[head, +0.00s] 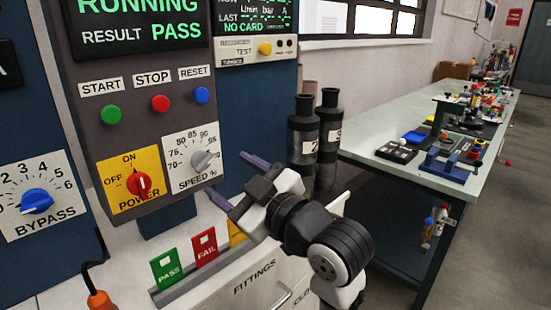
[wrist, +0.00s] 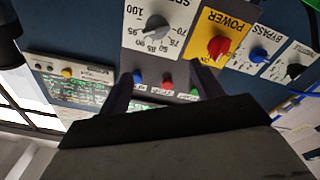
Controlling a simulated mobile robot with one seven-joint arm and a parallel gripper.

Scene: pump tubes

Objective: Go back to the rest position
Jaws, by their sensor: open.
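My gripper (head: 226,174) is open and empty in front of the control panel, close to the grey speed knob (head: 202,161). Its two purple fingers are spread, with a gap between them. In the wrist view the open fingers (wrist: 160,72) reach toward the panel, with the red, blue and green buttons between or near their tips. The red power knob (head: 141,184) on its yellow plate is left of the gripper and appears turned to ON. The panel screen (head: 140,20) reads RUNNING and RESULT PASS. Whether the fingertips touch the panel is unclear.
Two dark bottles (head: 303,135) stand just behind my arm. Green PASS (head: 166,268) and red FAIL (head: 205,246) cards stand in a holder below the gripper. A bench (head: 352,153) with many small parts is at right, with open floor (head: 490,240) beside it.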

